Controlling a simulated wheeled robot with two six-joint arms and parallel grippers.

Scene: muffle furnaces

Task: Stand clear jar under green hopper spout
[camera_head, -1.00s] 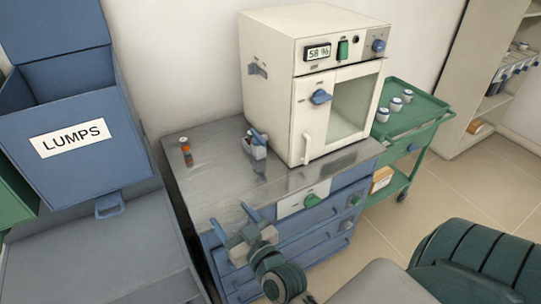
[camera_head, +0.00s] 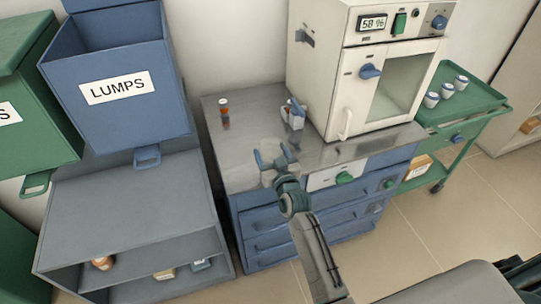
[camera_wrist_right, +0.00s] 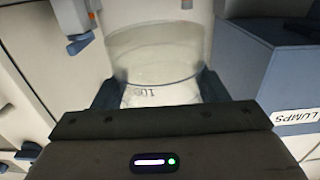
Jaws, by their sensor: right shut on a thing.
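The clear jar (camera_wrist_right: 155,60) stands between the fingers of my right gripper (camera_wrist_right: 150,95), which is shut on it. In the head view my right gripper (camera_head: 276,160) shows blue fingertips in front of the steel-topped cabinet; the jar is only faintly visible there. The green hopper (camera_head: 35,120) is at the far left, partly cut off by the frame edge, with a green handle-like part (camera_head: 37,184) low on its front. I cannot make out its spout opening. The jar is well to the right of this hopper. My left gripper is not in view.
A blue hopper (camera_head: 118,90) labelled LUMPS stands right of the green one, above a grey shelf unit (camera_head: 130,205) with a bare top. The steel worktop (camera_head: 235,165) carries an orange-banded vial (camera_head: 224,112), a small holder (camera_head: 293,115) and a white furnace (camera_head: 365,70).

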